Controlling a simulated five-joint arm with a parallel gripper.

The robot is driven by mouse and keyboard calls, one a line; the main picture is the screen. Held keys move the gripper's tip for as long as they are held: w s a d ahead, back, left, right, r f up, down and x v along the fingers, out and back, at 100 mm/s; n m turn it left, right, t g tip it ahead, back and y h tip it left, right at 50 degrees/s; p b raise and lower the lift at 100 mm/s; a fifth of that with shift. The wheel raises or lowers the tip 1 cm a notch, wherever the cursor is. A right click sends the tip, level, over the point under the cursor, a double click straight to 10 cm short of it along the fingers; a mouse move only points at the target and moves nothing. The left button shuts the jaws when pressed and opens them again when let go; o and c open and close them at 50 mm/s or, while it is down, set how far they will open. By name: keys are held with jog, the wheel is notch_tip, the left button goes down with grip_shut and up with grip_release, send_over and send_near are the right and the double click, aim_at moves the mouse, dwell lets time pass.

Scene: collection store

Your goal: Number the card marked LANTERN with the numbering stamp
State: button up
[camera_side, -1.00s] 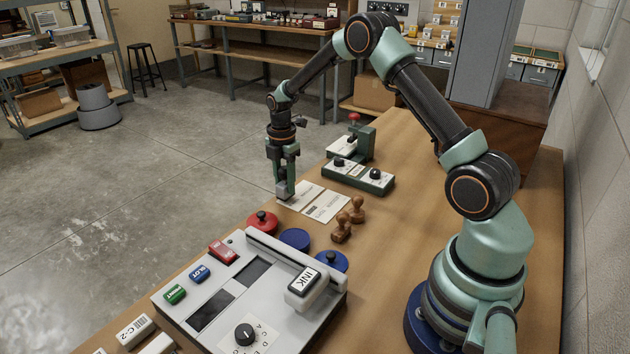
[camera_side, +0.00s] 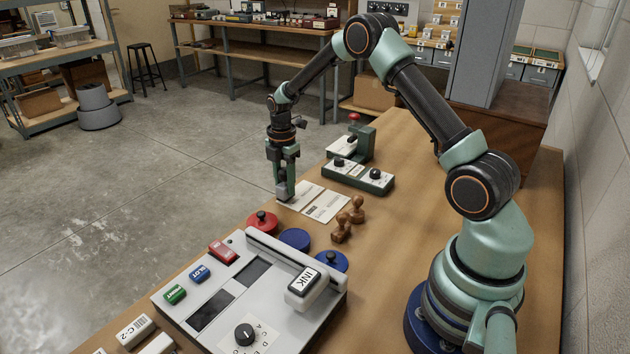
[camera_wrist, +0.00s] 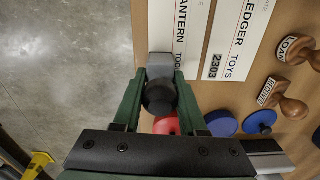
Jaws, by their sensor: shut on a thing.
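My gripper (camera_side: 284,178) is shut on the numbering stamp (camera_side: 286,190), a small grey block. In the wrist view the stamp's grey body (camera_wrist: 161,66) and a dark round knob show between my green fingers (camera_wrist: 158,88). The stamp is upright over the left edge of the LANTERN card (camera_side: 302,194); I cannot tell whether it touches. In the wrist view this white card (camera_wrist: 191,40) has its first letter cut off, and the stamp hides part of its lower end. Beside it lies the LEDGER card (camera_wrist: 237,38), which bears the number 2303 (camera_wrist: 215,66).
Two wooden hand stamps (camera_side: 349,220) stand right of the cards. A red-lidded tin (camera_side: 262,222) and blue tins (camera_side: 295,239) stand in front, then a grey machine (camera_side: 215,290) with an INK lever. A green device (camera_side: 358,176) stands behind. The table's left edge is close to the cards.

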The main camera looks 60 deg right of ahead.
aim_at(284, 169)
jog(key=shift+f, duration=0.35)
dwell(0.7)
jog(key=shift+r, duration=0.1)
jog(key=shift+r, duration=3.45)
